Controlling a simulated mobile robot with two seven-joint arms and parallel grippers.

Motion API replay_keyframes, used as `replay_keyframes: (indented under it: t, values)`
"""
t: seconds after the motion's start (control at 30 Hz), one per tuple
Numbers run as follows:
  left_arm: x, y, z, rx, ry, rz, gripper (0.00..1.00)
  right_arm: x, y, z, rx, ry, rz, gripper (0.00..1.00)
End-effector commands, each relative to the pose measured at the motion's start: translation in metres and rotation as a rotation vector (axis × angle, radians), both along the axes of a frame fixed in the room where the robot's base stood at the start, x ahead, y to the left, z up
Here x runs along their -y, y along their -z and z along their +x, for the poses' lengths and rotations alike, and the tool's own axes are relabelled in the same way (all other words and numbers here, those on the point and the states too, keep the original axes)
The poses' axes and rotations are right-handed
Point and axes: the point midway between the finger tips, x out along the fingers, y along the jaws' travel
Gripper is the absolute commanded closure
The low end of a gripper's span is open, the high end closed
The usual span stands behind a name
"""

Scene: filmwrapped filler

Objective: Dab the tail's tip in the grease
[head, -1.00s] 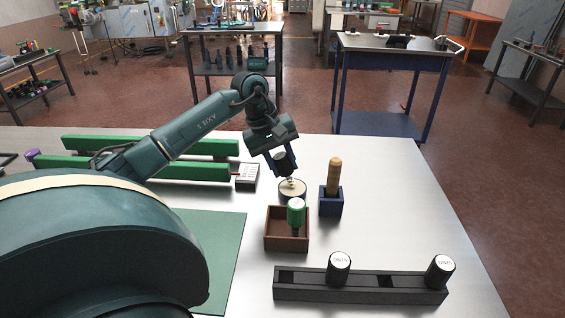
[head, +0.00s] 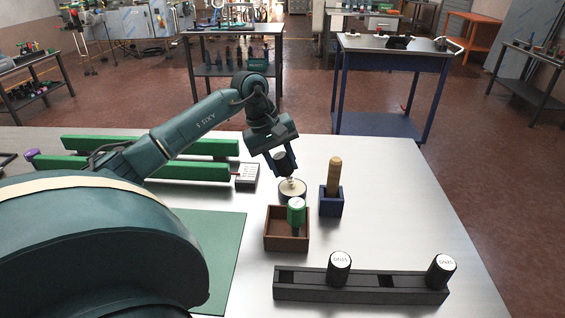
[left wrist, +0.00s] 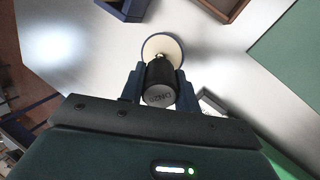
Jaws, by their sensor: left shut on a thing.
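My left gripper (head: 282,164) is shut on a black cylinder (left wrist: 160,84) with a printed, pale end face. In the left wrist view its thin, pale tail (left wrist: 160,57) points away from the gripper, towards the round grease tin (left wrist: 174,45). In the head view the tin (head: 292,195) stands on the table directly below the gripper, with a cream top. The tail's lower end is at or just over that cream surface. I cannot tell whether it touches. My right gripper is not in view.
A brown wooden box (head: 270,243) holding a green-handled tool (head: 296,211) stands just in front of the tin. A blue block (head: 331,205) with an upright wooden handle (head: 334,175) is to its right. A black rack (head: 310,291) with two black cylinders lies in front. Green rails (head: 190,172) lie left.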

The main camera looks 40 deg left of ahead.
Motion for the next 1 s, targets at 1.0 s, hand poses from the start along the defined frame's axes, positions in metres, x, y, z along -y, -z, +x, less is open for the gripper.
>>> replay_keyframes:
  t: [1.0]
  values:
    - [0.0,-0.047,0.0,-0.002,0.001,0.0,0.99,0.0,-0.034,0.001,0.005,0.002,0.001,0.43]
